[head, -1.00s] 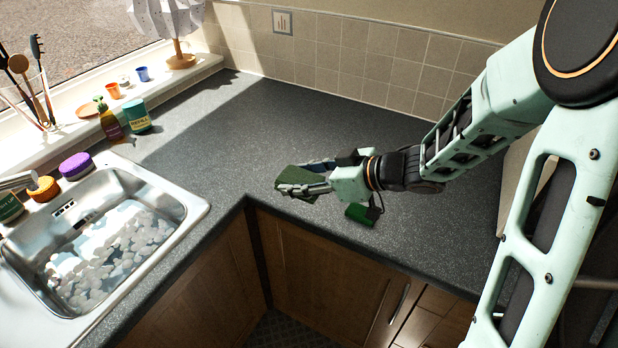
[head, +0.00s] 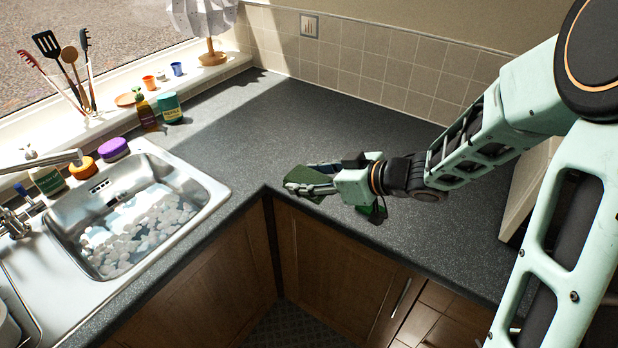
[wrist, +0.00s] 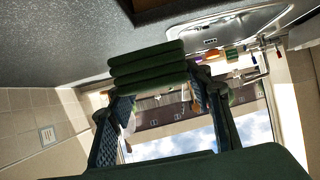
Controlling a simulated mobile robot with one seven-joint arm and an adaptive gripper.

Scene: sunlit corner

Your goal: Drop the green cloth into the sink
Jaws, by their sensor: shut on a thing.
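The green cloth (head: 300,174) is a dark green folded piece held at the tips of my gripper (head: 311,182), above the counter near its inner corner. In the wrist view the cloth (wrist: 149,66) shows as several stacked folds between the two fingers. My gripper is shut on it. The steel sink (head: 205,208) is to the left of my gripper in the head view, with light pebble-like patches in its basin. The sink also shows at the top of the wrist view (wrist: 228,30). The cloth is clear of the sink, to its right.
A tap (head: 50,160) reaches over the sink's left side. A purple-topped tub (head: 114,148), an orange one (head: 83,168) and bottles stand behind the sink. Utensils, small cups and a lamp (head: 211,52) stand on the sill. The grey counter (head: 290,120) is mostly bare.

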